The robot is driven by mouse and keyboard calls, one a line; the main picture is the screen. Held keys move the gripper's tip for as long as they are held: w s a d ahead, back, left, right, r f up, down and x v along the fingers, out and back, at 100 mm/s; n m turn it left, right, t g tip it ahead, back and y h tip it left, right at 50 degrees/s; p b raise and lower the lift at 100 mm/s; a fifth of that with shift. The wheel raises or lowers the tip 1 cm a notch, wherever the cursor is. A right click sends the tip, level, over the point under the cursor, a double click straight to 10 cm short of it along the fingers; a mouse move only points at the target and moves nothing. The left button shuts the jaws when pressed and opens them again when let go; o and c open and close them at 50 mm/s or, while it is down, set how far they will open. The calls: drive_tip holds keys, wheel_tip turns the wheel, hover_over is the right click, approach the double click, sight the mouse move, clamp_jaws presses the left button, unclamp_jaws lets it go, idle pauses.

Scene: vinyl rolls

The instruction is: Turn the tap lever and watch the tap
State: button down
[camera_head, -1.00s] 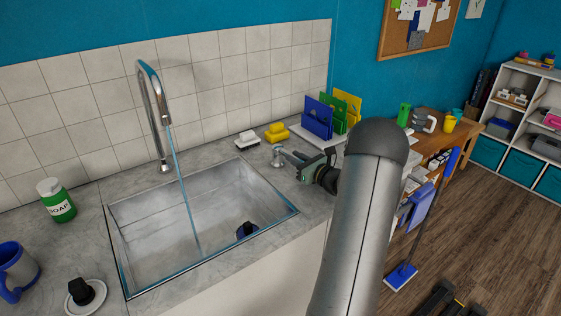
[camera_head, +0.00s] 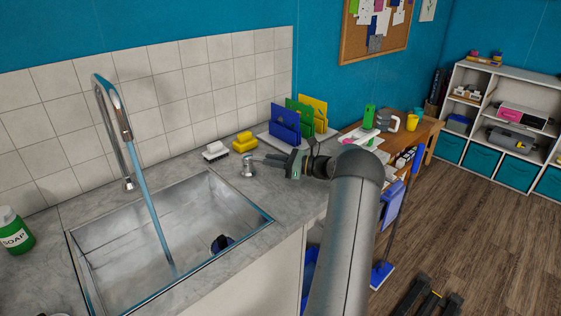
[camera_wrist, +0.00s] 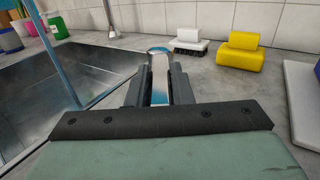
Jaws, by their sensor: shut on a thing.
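The chrome tap (camera_head: 118,115) rises behind the steel sink (camera_head: 110,238), and a stream of water (camera_head: 155,225) runs from its spout into the basin. The tap lever (camera_head: 248,165) stands on the counter at the sink's back right. My gripper (camera_head: 268,160) reaches it from the right. In the wrist view, my gripper (camera_wrist: 160,92) is shut on the chrome tap lever (camera_wrist: 160,66), which lies lengthwise between the two dark fingers. The fingers hide the lever's sides. Part of the water stream (camera_wrist: 50,50) also shows at the left of the wrist view.
A white brush (camera_head: 215,151) and yellow sponges (camera_head: 244,142) lie behind the lever. A rack of coloured boards (camera_head: 285,127) stands to the right. A green soap bottle (camera_head: 14,232) stands at the left.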

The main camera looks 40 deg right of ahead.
drive_tip(key=c, duration=1.3)
unclamp_jaws()
drive_tip(key=shift+s, duration=0.1)
drive_tip(key=b+v, duration=0.2)
drive_tip(key=v, duration=1.5)
drive_tip(key=shift+s, duration=0.15)
